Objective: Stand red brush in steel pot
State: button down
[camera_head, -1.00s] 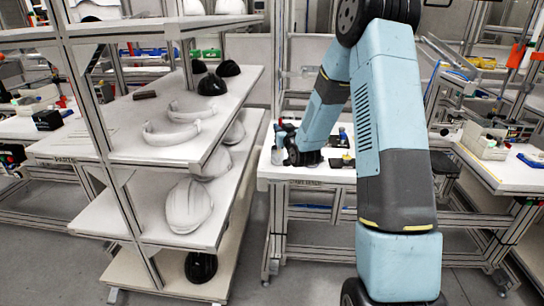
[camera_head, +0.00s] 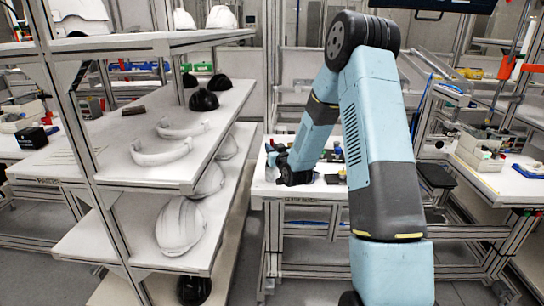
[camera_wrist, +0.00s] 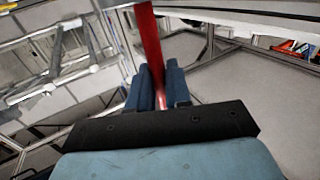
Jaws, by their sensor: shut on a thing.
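The red brush (camera_wrist: 151,45) shows in the wrist view as a long red strip rising from between my fingers to the top edge. My gripper (camera_wrist: 159,85) is shut on it, with dark blue fingers on both sides. In the head view my gripper (camera_head: 277,152) is small, over the left part of the white worktable (camera_head: 270,188); the brush cannot be made out there. I cannot pick out a steel pot in either view. My arm covers part of the worktable, and small items behind it are too small to name.
A shelf rack (camera_head: 150,172) with pale helmet shells (camera_head: 181,226) and dark shells (camera_head: 204,99) stands on the left. A side bench (camera_head: 500,180) with boxes stands on the right. Grey floor shows between the rack and the worktable.

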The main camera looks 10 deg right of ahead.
jog(key=shift+f, duration=1.45)
jog(key=shift+f, duration=0.1)
jog(key=c, duration=1)
grip_release()
jog(key=shift+c, duration=0.2)
